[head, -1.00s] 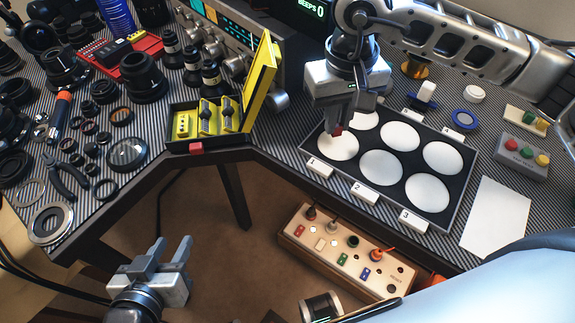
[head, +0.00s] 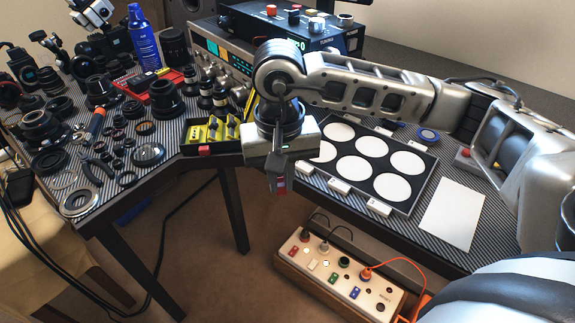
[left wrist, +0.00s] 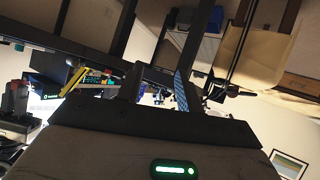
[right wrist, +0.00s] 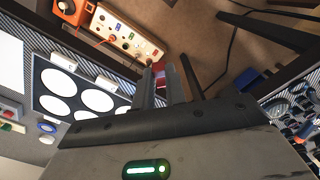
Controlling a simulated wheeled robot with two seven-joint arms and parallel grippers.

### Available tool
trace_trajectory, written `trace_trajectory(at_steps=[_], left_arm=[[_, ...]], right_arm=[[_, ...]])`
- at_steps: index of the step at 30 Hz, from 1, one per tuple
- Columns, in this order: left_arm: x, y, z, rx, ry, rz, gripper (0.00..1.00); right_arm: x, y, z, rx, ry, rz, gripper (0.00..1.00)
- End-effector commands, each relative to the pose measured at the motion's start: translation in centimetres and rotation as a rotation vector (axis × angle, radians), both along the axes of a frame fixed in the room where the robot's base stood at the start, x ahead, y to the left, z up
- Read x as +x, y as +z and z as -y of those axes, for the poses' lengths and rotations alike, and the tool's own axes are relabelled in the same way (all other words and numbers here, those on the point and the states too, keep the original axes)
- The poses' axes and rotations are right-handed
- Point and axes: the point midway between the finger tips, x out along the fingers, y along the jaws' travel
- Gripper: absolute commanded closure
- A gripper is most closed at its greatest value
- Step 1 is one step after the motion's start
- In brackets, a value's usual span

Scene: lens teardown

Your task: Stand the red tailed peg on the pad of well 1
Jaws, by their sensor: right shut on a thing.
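My right gripper (head: 279,187) is shut on the red tailed peg (head: 281,183). Only a small red part of the peg shows between the fingers, and its tail cannot be made out. The peg also shows as a red bit at the fingertips in the right wrist view (right wrist: 158,67). In the head view this gripper appears left of the black tray (head: 408,207), by the table's front edge. The pad of well 1 (head: 324,151) is a white disc at the tray's front left, partly hidden by my gripper. My left gripper (left wrist: 158,86) is open and empty, outside the head view.
Other white pads (head: 353,170) fill the tray, with numbered labels along its front. A yellow-lined case (head: 190,150) stands left of my right gripper. A white sheet (head: 452,220) lies right of the tray. A socket box (head: 335,275) sits below the table edge.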

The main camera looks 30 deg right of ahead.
Motion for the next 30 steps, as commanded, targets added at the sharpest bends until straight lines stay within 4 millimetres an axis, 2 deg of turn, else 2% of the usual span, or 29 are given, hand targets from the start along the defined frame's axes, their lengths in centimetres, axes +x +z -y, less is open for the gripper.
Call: trace_trajectory(at_steps=[18, 24, 30], left_arm=[[-0.3, 1.0, -0.2, 0.020, 0.000, -0.034, 0.64], [-0.1, 1.3, -0.3, 0.024, 0.001, -0.033, 0.64], [0.0, 1.4, -0.3, 0.027, 0.000, -0.031, 0.64]], right_arm=[[-1.1, 5.2, 1.3, -0.001, -1.867, -0.003, 1.00], [-1.3, 6.2, 1.6, 0.000, -2.273, -0.003, 1.00], [-1.0, 6.2, 2.1, -0.003, -2.430, -0.002, 1.00]])
